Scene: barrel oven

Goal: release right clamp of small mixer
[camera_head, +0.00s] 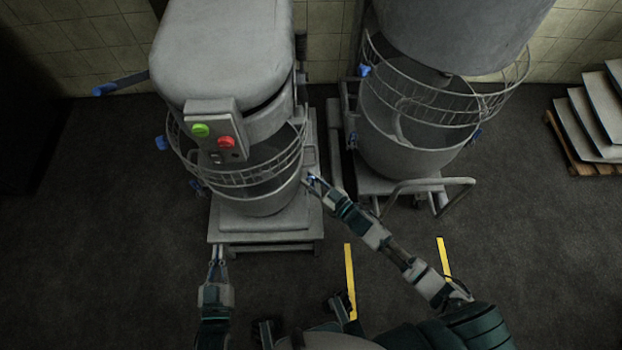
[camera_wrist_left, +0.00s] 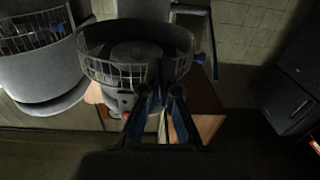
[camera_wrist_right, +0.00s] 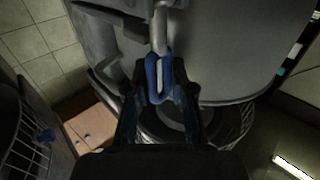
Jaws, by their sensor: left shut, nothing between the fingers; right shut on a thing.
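The small mixer (camera_head: 222,55) stands at the centre left, with a green and a red button on its front box and a grey bowl (camera_head: 262,203) under a wire guard. My right gripper (camera_head: 312,182) is at the right side of the bowl, shut on the right clamp. In the right wrist view the clamp's blue handle (camera_wrist_right: 152,72) lies between the fingers, on a grey metal rod. My left gripper (camera_head: 218,256) is shut and empty, in front of the mixer base's left corner.
A larger mixer (camera_head: 410,140) with a wire guard and a wheeled bowl cart with a handle (camera_head: 430,183) stands to the right, close to my right arm. Trays (camera_head: 590,120) are on a pallet at the far right. Dark floor in front is mostly clear, with yellow stripes (camera_head: 350,275).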

